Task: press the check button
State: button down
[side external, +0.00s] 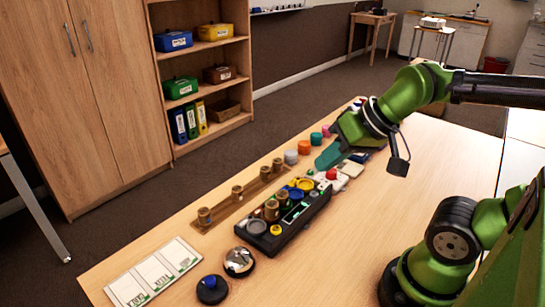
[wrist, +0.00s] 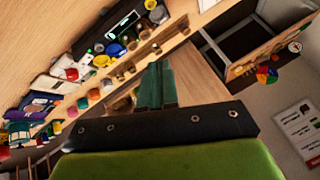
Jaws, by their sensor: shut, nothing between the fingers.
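A red button (side external: 331,174) sits on a small white box beside the far end of the black console (side external: 291,229). It also shows in the wrist view, a red dome (wrist: 72,73) left of my fingers. No label on it can be read. My gripper (side external: 320,166) has its teal fingers shut with nothing between them, pointing down over the table. In the side view the fingertips appear just left of the red button, and I see no contact. In the wrist view the shut fingers (wrist: 158,82) point toward the wooden rack (wrist: 128,68), apart from the button.
Coloured cylinders, including a grey one (side external: 291,157) and an orange one (side external: 304,147), stand behind my fingers. Wooden cylinders stand in the rack (side external: 222,210). White cards (side external: 155,273) and a blue-knobbed black disc (side external: 211,289) lie at the near end. The table's right front is clear.

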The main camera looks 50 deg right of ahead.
jog(key=w+f+m+g+y, duration=0.2)
jog(key=w+f+m+g, duration=0.2)
jog(key=f, duration=0.3)
jog(key=m+y, duration=0.5)
send_over(280, 227)
jog(key=shift+f, duration=0.15)
jog(key=shift+n, duration=0.3)
jog(key=shift+f, duration=4.45)
jog(key=shift+f, duration=0.1)
jog(key=shift+f, duration=0.3)
